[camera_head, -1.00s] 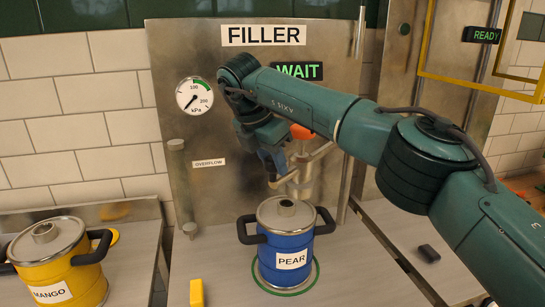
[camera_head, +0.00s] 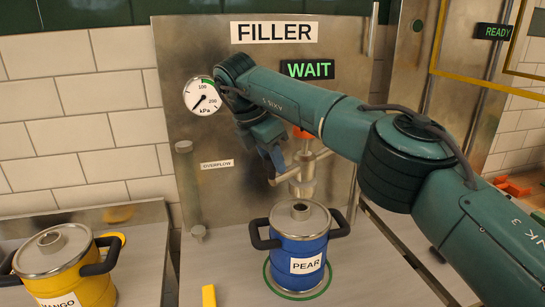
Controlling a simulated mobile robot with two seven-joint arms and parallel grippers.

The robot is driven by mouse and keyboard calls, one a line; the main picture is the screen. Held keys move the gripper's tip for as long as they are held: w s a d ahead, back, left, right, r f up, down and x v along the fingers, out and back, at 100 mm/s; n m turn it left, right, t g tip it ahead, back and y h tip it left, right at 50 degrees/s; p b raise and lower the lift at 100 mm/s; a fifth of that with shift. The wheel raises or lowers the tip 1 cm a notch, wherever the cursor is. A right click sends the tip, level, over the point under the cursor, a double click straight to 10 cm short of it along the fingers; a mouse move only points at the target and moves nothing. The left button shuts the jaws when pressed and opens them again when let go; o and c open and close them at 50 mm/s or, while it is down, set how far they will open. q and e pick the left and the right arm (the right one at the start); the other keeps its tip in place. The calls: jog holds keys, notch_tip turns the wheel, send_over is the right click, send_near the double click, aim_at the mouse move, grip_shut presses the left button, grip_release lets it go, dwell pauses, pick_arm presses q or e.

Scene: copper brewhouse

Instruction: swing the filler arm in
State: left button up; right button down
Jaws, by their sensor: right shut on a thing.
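The filler arm (camera_head: 303,180) is a metal pipe with a downward nozzle and a side bar, in front of the steel filler panel (camera_head: 225,130). An orange-red part (camera_head: 303,132) shows at its top, partly behind my arm. My right gripper (camera_head: 274,172) is shut on the filler arm's side bar, at its left end. My forearm hides part of the filler arm's upper end. A blue PEAR keg (camera_head: 301,250) with a grey lid and open neck stands below the nozzle, inside a green ring. The sign (camera_head: 307,69) reads WAIT. My left gripper is not in view.
A yellow MANGO keg (camera_head: 55,270) stands on the left counter. A yellow block (camera_head: 209,295) lies left of the blue keg. A pressure gauge (camera_head: 202,96) is on the panel. A READY sign (camera_head: 493,31) and a yellow frame are at the upper right.

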jog(key=shift+w+r, duration=0.15)
jog(key=shift+r, duration=0.15)
jog(key=c, duration=1.4)
grip_release()
jog(key=shift+a, duration=0.15)
jog(key=shift+c, duration=0.2)
jog(key=o, duration=0.4)
jog(key=shift+w+a+f, duration=0.15)
jog(key=shift+f, duration=0.05)
pick_arm(q)
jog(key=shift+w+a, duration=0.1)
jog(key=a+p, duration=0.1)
jog(key=p, duration=0.1)
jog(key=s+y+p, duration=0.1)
jog(key=p, duration=0.2)
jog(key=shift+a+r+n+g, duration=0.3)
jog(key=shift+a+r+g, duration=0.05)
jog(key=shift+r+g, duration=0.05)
pick_arm(e)
jog(key=v, duration=1.3)
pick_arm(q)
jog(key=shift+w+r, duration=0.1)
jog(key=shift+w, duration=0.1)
